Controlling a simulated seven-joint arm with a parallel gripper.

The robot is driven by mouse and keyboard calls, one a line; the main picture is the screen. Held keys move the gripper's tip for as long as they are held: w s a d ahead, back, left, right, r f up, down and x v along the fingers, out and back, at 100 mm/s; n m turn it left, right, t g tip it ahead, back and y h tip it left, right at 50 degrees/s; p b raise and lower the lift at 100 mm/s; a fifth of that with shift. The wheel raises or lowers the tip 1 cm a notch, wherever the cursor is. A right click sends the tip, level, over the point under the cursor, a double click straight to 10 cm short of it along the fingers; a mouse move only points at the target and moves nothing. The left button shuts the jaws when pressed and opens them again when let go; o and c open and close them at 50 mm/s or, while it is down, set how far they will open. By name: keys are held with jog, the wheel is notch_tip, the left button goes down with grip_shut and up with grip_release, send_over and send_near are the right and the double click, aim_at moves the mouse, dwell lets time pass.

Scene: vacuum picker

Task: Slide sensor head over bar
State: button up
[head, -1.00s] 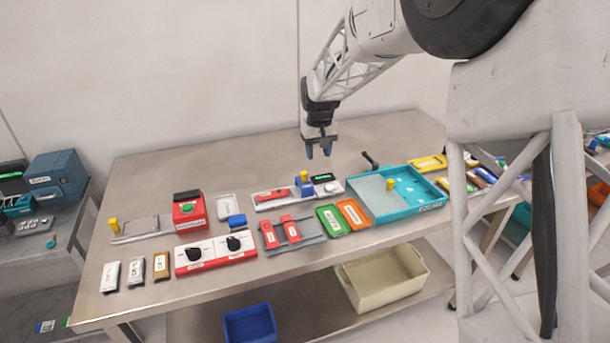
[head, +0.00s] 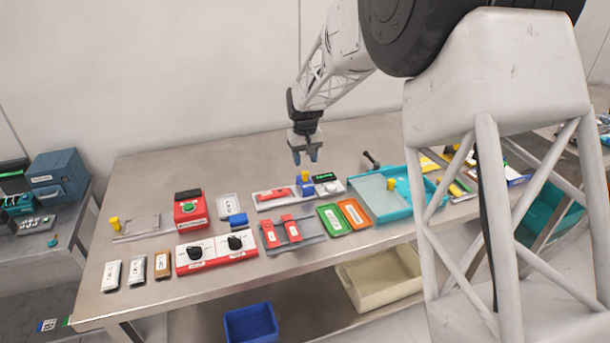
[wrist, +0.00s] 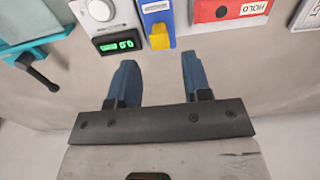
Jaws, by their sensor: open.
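A white panel (head: 264,205) in the middle of the table carries a red bar (head: 278,193), a blue slider block with a yellow tab (head: 305,176), and a small green-lit display (head: 324,177). The blue block, which looks like the sensor head, stands just right of the red bar. In the wrist view the blue block (wrist: 156,14) and the red bar marked HOLD (wrist: 228,9) are apart, with the display (wrist: 118,44) and a white knob beside them. My gripper (head: 305,157) is open and empty above and behind the panel. Its fingertips (wrist: 156,72) point towards the panel's back edge.
A teal tray (head: 404,214) and a dark-handled lever (head: 371,158) lie to the right. Green (head: 333,220) and orange (head: 354,214) blocks and a grey tray with red pieces (head: 312,236) lie in front. The table behind the panel is clear.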

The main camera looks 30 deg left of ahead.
aim_at(305, 173)
jog(key=shift+f, duration=3.3)
jog(key=shift+c, duration=0.3)
grip_shut()
